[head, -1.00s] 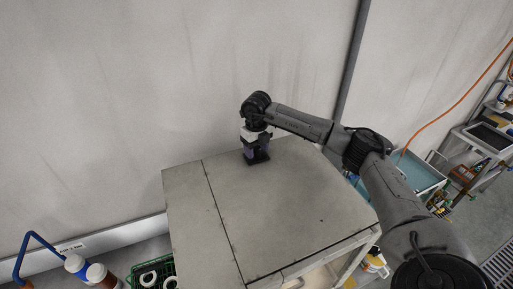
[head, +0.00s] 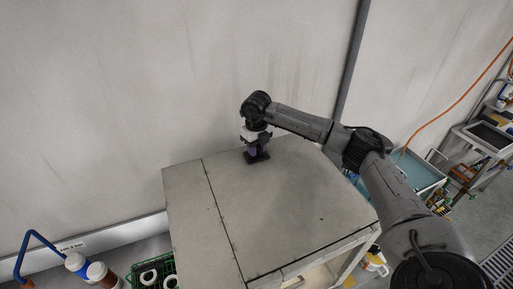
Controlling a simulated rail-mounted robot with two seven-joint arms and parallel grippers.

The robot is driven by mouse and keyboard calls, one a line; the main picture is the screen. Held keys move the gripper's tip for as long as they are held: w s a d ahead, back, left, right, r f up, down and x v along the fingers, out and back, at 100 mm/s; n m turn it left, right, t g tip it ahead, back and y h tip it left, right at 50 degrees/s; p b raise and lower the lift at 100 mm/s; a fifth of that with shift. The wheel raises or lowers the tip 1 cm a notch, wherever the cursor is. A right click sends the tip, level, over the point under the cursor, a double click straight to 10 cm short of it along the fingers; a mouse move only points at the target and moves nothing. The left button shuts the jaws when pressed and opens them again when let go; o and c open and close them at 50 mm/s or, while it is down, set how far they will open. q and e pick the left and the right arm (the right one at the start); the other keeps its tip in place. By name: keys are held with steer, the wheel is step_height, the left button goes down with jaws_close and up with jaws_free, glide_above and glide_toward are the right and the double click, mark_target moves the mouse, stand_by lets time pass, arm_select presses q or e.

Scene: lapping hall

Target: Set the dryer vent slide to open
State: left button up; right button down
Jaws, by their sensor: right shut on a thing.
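The dryer looks like the beige box-shaped cabinet (head: 290,210) in the middle, with a seam across its flat top. A small dark vent slide (head: 257,158) sits on the top near the back edge. My right gripper (head: 255,151) points down at it and is shut on it. The jaws and wrist hide most of the slide, so I cannot tell its setting. My left gripper is not in view.
A pale wall (head: 180,80) rises close behind the cabinet. A green crate (head: 150,273) with white rings stands at lower left, near a blue bent tube (head: 38,243). A blue tray (head: 418,172) and a cart (head: 485,140) stand at right. The cabinet top is otherwise clear.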

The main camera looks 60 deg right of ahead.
steer(key=s+d, duration=0.2)
steer(key=d, duration=0.1)
steer(key=s+d+b, duration=0.1)
steer(key=shift+s+d, duration=0.25)
steer(key=shift+d, duration=0.15)
steer(key=shift+s+d, duration=0.1)
steer(key=shift+d, duration=0.05)
steer(key=c, duration=1.2)
jaws_free()
steer(key=o, duration=0.4)
steer(key=shift+s+d, duration=0.1)
steer(key=shift+r, duration=0.1)
